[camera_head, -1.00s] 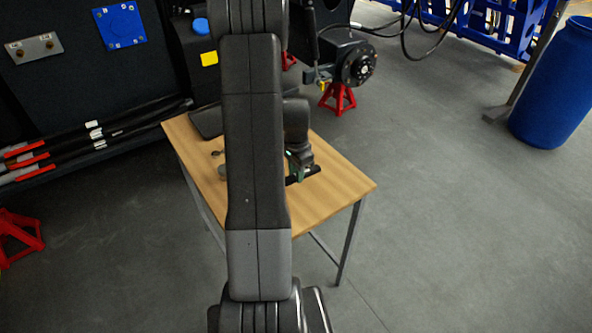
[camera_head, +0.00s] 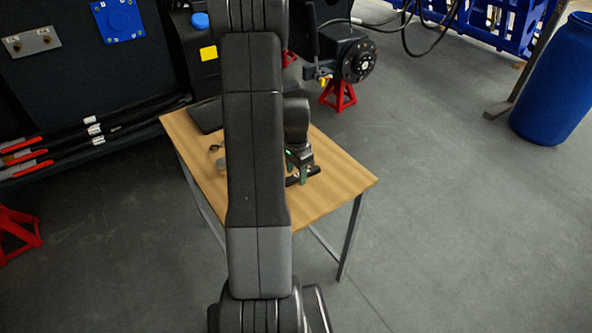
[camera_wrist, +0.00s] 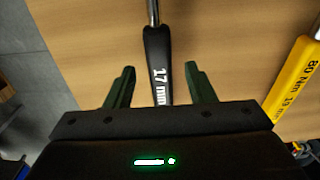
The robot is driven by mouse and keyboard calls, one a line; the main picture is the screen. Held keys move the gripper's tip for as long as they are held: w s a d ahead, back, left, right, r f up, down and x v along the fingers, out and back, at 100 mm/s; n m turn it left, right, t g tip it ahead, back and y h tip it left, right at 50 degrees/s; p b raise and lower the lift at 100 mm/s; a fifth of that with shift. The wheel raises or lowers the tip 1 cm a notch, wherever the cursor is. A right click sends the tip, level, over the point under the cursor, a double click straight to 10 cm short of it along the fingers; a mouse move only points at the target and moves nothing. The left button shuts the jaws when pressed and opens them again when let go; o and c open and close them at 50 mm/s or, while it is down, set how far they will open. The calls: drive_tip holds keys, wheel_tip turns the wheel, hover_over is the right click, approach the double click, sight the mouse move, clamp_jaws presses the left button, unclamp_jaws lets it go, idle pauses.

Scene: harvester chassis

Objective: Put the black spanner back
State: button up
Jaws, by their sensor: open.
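The black spanner (camera_wrist: 158,72), marked "17 mm", lies on the wooden table in the wrist view, its handle running up the picture to a metal shaft. In the head view it shows as a short dark bar (camera_head: 312,171) on the table top, partly hidden by my gripper. My gripper (camera_wrist: 158,82) is open, with one green finger on each side of the black handle and a gap on both sides. In the head view my gripper (camera_head: 299,178) is low at the table. The spanner's far end is out of the wrist view.
A yellow tool (camera_wrist: 297,75) marked "80 Nm" lies to the right in the wrist view. The wooden table (camera_head: 335,190) has bare room at its right. A dark flat object (camera_head: 207,116) is at its back left. A blue barrel (camera_head: 555,85) stands on the floor far right.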

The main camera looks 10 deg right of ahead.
drive_tip(key=shift+r, duration=0.1)
wheel_tip(320, 180, up, 14)
drive_tip(key=shift+f, duration=0.2)
drive_tip(key=shift+a, duration=0.1)
wheel_tip(320, 180, down, 14)
drive_tip(key=shift+r, duration=0.1)
drive_tip(key=shift+r+p, duration=0.55)
drive_tip(key=shift+p, duration=0.05)
drive_tip(key=shift+r+p, duration=0.55)
drive_tip(key=shift+r, duration=0.25)
drive_tip(key=shift+f, duration=0.15)
